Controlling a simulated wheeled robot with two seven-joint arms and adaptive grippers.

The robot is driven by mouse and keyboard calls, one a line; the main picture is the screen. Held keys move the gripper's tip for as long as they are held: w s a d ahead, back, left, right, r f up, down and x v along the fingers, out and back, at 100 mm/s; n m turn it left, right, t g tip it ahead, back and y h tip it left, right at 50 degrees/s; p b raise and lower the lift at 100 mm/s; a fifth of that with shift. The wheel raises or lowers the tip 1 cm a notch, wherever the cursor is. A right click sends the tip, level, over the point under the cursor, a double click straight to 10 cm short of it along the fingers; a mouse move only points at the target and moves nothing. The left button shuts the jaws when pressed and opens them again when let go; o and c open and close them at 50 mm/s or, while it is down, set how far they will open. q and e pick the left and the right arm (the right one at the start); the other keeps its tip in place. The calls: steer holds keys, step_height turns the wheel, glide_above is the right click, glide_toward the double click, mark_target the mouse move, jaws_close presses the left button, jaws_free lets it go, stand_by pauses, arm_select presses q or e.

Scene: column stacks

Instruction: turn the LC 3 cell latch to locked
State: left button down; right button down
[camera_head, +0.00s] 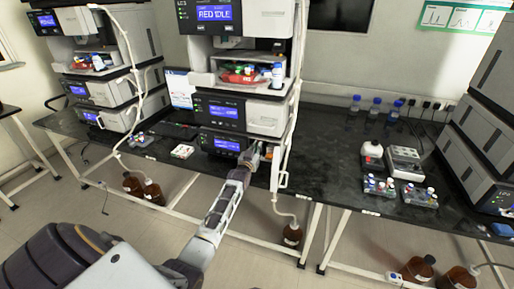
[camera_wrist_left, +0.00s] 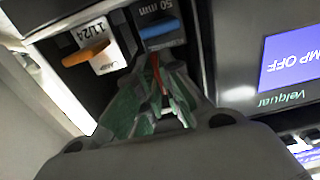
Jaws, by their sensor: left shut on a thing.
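My left gripper (camera_head: 251,156) is at the lowest module (camera_head: 225,143) of the middle instrument stack, at its right front. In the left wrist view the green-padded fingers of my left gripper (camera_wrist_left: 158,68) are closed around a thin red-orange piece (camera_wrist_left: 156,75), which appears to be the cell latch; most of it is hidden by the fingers. Just beyond the fingertips is a blue part (camera_wrist_left: 160,29) under a "50 mm" label. My right gripper is not in view.
White tubing (camera_head: 287,125) hangs close to the right of my left gripper. Another instrument stack (camera_head: 110,70) stands left, and grey modules (camera_head: 490,110) stand right. Small vial racks (camera_head: 420,197) are on the dark bench (camera_head: 335,160), which is clear in its middle. Brown bottles (camera_head: 292,235) stand below.

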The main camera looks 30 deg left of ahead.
arm_select(q)
steer(key=shift+f, duration=0.15)
steer(key=c, duration=1.6)
jaws_free()
steer(key=shift+s, duration=0.15)
steer(key=v, duration=1.1)
steer(key=shift+s, duration=0.35)
steer(key=shift+d, duration=0.1)
